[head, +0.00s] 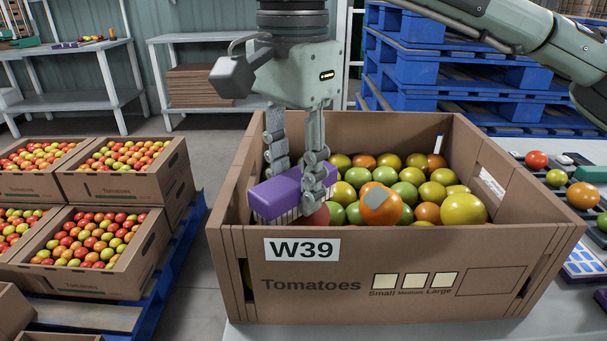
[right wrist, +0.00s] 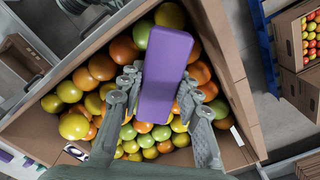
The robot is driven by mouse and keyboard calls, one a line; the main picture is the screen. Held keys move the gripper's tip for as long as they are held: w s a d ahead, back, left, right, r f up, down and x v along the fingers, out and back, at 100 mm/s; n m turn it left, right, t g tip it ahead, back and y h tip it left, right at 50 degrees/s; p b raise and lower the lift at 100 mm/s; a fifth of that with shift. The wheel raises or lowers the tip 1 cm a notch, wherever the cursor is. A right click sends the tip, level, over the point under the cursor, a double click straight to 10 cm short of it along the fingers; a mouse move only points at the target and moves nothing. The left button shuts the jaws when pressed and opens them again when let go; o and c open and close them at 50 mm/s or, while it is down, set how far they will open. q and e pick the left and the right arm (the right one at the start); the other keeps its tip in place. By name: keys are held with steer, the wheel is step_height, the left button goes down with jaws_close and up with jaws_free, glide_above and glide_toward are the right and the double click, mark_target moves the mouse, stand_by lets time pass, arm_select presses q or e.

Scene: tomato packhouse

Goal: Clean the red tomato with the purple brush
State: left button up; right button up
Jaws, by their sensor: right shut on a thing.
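My right gripper (head: 296,178) reaches down into the left part of the open cardboard tomato box (head: 330,262). It is shut on the purple brush (head: 279,196), with one finger on each side; the brush also shows between the fingers in the right wrist view (right wrist: 165,75). The pale bristles point down. A red tomato (head: 317,216) shows just below the brush's right end, mostly hidden by the brush, the finger and the box wall. I cannot tell whether the bristles touch it. My left gripper is not in view.
Green, yellow and orange tomatoes fill the box; an orange one (head: 372,212) carries a grey patch. The box walls stand close around my gripper. Loose tomatoes and items lie on the table (head: 549,302) at right. Filled boxes (head: 104,258) stand at left, blue pallets (head: 418,75) behind.

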stand_by(0.4)
steer(key=shift+w+d, duration=1.5)
steer(key=shift+r, duration=0.15)
steer(key=shift+r+p, duration=2)
steer(key=shift+r, duration=0.95)
steer(key=shift+f, duration=0.1)
